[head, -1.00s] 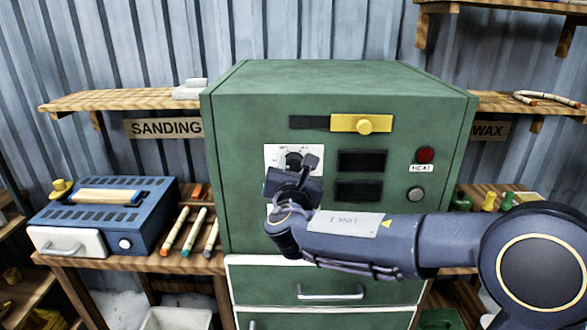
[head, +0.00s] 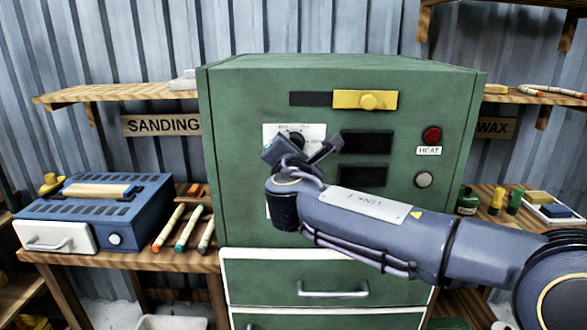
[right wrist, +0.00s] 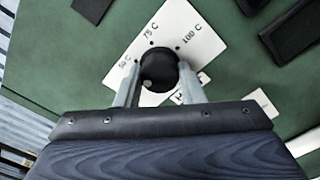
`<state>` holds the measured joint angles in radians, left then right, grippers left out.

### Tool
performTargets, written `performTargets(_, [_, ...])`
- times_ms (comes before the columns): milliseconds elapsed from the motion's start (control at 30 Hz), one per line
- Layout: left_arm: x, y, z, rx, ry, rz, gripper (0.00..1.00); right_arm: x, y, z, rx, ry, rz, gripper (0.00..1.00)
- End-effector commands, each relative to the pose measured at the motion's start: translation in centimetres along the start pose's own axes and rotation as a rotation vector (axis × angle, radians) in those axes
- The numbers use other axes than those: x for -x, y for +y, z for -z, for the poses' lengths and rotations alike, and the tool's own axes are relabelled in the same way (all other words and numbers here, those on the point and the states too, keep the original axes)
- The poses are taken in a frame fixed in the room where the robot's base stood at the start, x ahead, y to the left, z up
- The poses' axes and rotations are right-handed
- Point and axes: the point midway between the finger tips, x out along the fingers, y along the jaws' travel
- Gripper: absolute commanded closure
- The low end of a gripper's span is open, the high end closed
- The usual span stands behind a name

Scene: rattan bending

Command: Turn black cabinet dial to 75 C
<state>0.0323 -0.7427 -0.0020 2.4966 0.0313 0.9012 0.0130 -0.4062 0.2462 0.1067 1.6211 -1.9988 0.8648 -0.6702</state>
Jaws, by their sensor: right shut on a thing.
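The black dial (right wrist: 160,66) sits on a white plate (right wrist: 196,48) on the front of the green cabinet (head: 240,190). The plate reads 50 C, 75 C and 100 C, with small dots around the dial. My right gripper (right wrist: 158,78) is shut on the dial, one finger on each side of it. In the head view the right gripper (head: 297,148) is tilted and hides part of the dial and plate. I cannot tell which mark the dial points to. A small pale spot shows on the dial's lower face. My left gripper is not in view.
Beside the dial are two dark panels (head: 365,143), a red HEAT light (head: 432,134) and a grey button (head: 424,180). A yellow slider (head: 366,100) is above. A blue sanding machine (head: 115,205) and several rods (head: 187,228) lie on the left bench.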

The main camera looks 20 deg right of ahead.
Motion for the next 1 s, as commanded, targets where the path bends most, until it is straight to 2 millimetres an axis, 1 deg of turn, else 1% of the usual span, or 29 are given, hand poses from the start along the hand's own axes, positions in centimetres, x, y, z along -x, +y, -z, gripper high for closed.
performTargets(33, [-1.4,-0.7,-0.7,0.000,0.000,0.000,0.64,0.0,-0.5,0.5,-0.050,-0.002,-0.001,0.88])
performTargets(300, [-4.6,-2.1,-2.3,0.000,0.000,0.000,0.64,0.0,-0.4,0.5,-0.306,0.000,-0.001,0.88])
performTargets(600, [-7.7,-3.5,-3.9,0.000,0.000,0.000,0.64,0.0,-0.3,0.5,-0.590,0.000,0.000,0.88])
performTargets(1000, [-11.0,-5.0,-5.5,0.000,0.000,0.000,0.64,0.0,-0.2,0.4,-0.969,0.001,0.001,0.88])
